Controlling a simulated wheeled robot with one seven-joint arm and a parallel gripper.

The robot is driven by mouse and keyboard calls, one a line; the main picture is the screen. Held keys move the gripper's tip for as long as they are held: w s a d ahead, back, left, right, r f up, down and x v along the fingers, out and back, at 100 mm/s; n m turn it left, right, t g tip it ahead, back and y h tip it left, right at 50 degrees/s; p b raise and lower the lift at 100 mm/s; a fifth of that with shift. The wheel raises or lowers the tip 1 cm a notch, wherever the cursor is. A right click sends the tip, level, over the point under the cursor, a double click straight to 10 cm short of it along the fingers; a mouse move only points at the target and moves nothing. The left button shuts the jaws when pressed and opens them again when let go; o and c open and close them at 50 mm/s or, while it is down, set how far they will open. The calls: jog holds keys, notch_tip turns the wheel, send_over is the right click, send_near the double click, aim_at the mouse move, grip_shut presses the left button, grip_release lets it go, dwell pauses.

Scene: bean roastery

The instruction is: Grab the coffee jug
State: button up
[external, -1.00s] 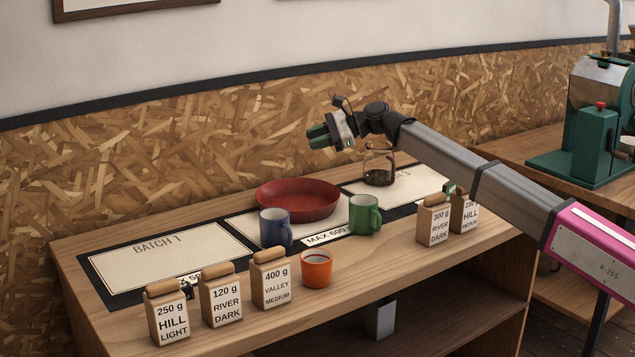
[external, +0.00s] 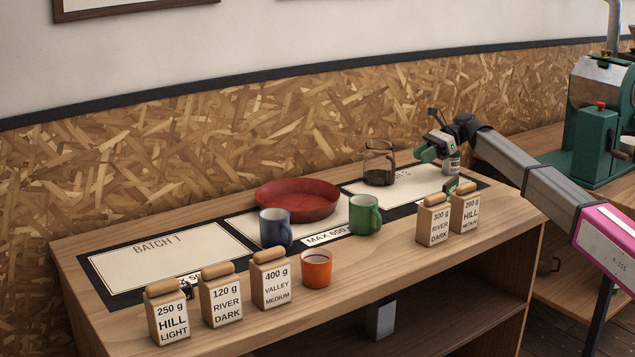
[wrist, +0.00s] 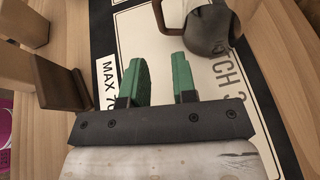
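The coffee jug (external: 380,168) is clear glass with dark contents. It stands upright at the back of the right-hand mat panel. In the wrist view the jug (wrist: 209,30) is at the top, beyond my fingertips, with its handle on its left side. My gripper (external: 432,150) is to the right of the jug, apart from it. In the wrist view my gripper (wrist: 158,72) has its two green fingers spread, with only mat between them. The jug's top edge is cut off in that view.
A red bowl (external: 297,201), blue mug (external: 275,228) and green mug (external: 364,215) stand left of the jug. Bags labelled River Dark (external: 433,222) and Hill (external: 464,212) stand at the right front. An orange cup (external: 316,269) and several bags line the front edge.

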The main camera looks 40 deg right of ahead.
aim_at(382, 166)
jog(key=x, duration=1)
jog(key=shift+w+a+f, duration=0.1)
jog(key=shift+a, duration=0.2)
grip_shut()
